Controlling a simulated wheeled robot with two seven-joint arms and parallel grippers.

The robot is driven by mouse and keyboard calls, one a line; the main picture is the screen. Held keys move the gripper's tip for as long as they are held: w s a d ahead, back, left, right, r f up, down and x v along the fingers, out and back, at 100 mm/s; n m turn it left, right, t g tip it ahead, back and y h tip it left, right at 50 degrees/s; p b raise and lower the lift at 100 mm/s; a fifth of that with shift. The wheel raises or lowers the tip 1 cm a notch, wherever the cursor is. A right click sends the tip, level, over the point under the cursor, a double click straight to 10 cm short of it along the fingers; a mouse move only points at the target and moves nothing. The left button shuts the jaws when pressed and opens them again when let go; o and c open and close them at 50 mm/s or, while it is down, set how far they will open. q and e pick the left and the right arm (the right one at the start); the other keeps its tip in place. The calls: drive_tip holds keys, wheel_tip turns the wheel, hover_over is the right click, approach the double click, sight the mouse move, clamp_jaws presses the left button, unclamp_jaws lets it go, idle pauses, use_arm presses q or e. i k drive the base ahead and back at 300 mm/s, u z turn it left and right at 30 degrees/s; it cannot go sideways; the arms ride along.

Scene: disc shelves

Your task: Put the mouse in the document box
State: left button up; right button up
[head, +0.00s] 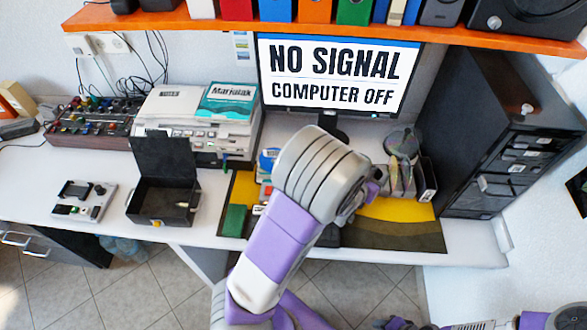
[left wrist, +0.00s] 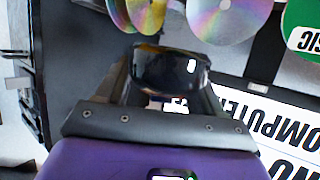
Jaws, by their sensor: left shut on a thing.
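The mouse (left wrist: 168,72) is dark and glossy. In the left wrist view it sits between the two fingers of my left gripper (left wrist: 165,88), which is shut on it. In the head view my left arm covers most of that gripper over the right part of the desk, and I cannot make out the mouse there. The document box (head: 163,205) is a black box on the left half of the desk. Its lid stands raised at the back, and its inside shows. What seems to be the end of my right arm is cut off at the bottom edge.
A printer (head: 195,122) stands behind the box. A small grey device (head: 84,199) lies to its left. The monitor (head: 338,75) stands behind my left arm, and black drawers (head: 500,140) stand at the right. An orange shelf (head: 330,27) overhangs the desk. Several discs (left wrist: 222,20) show in the left wrist view.

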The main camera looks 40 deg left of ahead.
sight(171, 205)
drive_tip(key=z, duration=1.4)
drive_tip(key=k, duration=2.3)
drive_tip(key=u, duration=2)
drive_tip(key=i, duration=0.45)
drive_tip(key=z, duration=0.05)
